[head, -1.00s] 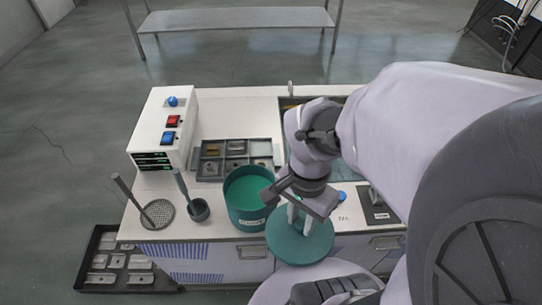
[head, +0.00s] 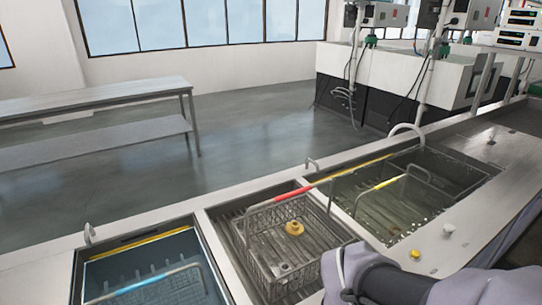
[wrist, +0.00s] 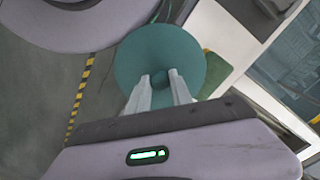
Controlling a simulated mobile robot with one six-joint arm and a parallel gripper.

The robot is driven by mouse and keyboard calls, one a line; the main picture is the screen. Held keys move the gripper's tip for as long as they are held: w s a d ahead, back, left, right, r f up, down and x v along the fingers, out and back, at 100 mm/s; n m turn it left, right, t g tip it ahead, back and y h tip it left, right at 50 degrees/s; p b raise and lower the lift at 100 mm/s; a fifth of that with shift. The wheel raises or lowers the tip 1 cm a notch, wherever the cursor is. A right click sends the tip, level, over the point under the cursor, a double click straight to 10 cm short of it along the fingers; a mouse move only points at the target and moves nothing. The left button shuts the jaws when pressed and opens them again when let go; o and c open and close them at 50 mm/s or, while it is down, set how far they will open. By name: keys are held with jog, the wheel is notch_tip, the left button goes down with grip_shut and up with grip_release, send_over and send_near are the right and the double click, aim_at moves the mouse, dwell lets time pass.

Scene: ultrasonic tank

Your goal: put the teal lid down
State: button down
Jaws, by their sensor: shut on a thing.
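The teal lid (wrist: 190,55) is a round disc with a small knob in its middle, seen in the wrist view. My gripper (wrist: 160,80) is shut on the knob, and the lid hangs beyond the fingertips, over the edge between the grey floor and the white worktop. The head view shows neither the lid nor my gripper; only part of my arm is there, at the lower right.
In the head view a wire basket with a red handle (head: 285,190) sits in the middle tank. A blue-handled basket (head: 150,284) is in the left tank and a yellow-handled one (head: 392,182) in the right, water-filled tank. A metal table (head: 95,90) stands behind.

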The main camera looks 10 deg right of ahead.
jog(key=w+d+p, duration=0.1)
jog(key=p, duration=0.2)
jog(key=w+d+r+p, duration=0.1)
jog(key=p, duration=0.2)
jog(key=shift+w+r, duration=0.2)
jog(key=shift+w, duration=0.1)
jog(key=w+d, duration=0.1)
jog(key=w+d+f, duration=0.1)
jog(key=w+d+f+b, duration=0.1)
jog(key=w, duration=0.1)
jog(key=shift+f, duration=0.15)
jog(key=w+d, duration=0.2)
jog(key=w, duration=0.1)
jog(key=w+d+b, duration=0.1)
jog(key=w+d, duration=0.1)
jog(key=shift+w+d+f, duration=0.1)
jog(key=shift+w+f, duration=0.15)
jog(key=shift+f, duration=0.1)
notch_tip(320, 180, down, 4)
jog(key=shift+r+b, duration=0.15)
jog(key=shift+b, duration=1.1)
jog(key=shift+r, duration=0.2)
jog(key=c, duration=1.2)
grip_release()
jog(key=shift+f, duration=0.15)
jog(key=shift+o, duration=0.3)
